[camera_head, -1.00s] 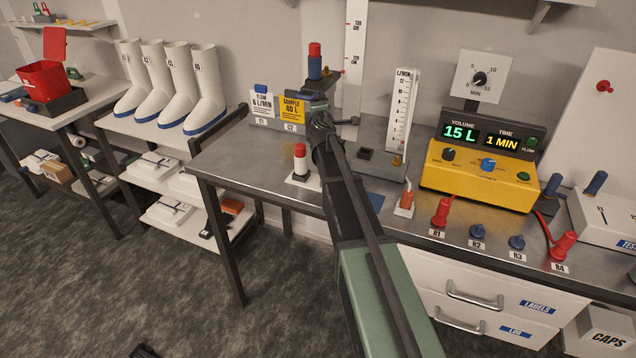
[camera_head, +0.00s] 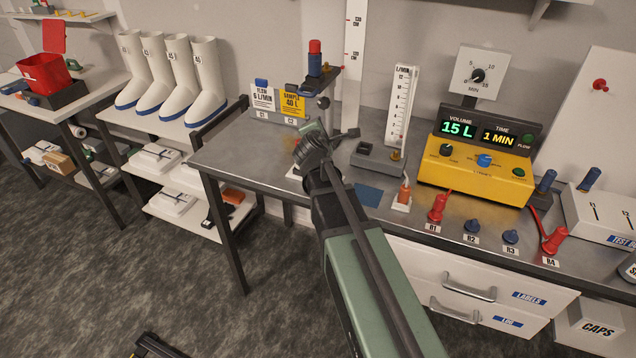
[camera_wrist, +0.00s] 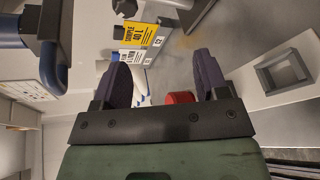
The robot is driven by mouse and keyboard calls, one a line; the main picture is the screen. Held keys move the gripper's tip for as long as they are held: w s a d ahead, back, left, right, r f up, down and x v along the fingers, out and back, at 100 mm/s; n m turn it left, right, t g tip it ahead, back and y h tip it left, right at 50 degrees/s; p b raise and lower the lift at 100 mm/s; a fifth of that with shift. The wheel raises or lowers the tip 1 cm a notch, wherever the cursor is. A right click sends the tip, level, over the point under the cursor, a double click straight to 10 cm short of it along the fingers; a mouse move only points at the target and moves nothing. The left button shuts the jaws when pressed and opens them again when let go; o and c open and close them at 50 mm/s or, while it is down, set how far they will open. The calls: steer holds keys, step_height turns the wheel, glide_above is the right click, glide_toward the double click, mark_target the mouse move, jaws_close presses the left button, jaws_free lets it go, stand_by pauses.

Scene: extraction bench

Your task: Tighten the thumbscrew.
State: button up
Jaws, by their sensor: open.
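A dark round knob (camera_head: 323,102), which looks like the thumbscrew, sits on the stand below the arm that holds a red-topped blue cylinder (camera_head: 315,62). A dark knob also shows at the top edge of the wrist view (camera_wrist: 124,7), but I cannot tell if it is the same one. My gripper (camera_head: 308,140) is in front of and below the knob, over the back left of the bench. In the wrist view the two purple fingers (camera_wrist: 162,72) are apart. A red cap (camera_wrist: 180,98) shows between them, and nothing is clearly gripped.
The bench's front left (camera_head: 240,168) is clear.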

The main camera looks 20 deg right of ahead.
steer(key=s+a+f+m+g+y, duration=0.1)
steer(key=s+a+f+m+g, duration=0.1)
steer(key=s+m, duration=0.3)
steer(key=s+a+f+m+g+y+p, duration=0.1)
steer(key=s+a+f+m+g, duration=0.2)
steer(key=s+f+m+g, duration=0.2)
steer(key=shift+s+a+m+y+p, duration=0.35)
steer(key=shift+s+m, duration=0.4)
steer(key=shift+m, duration=0.35)
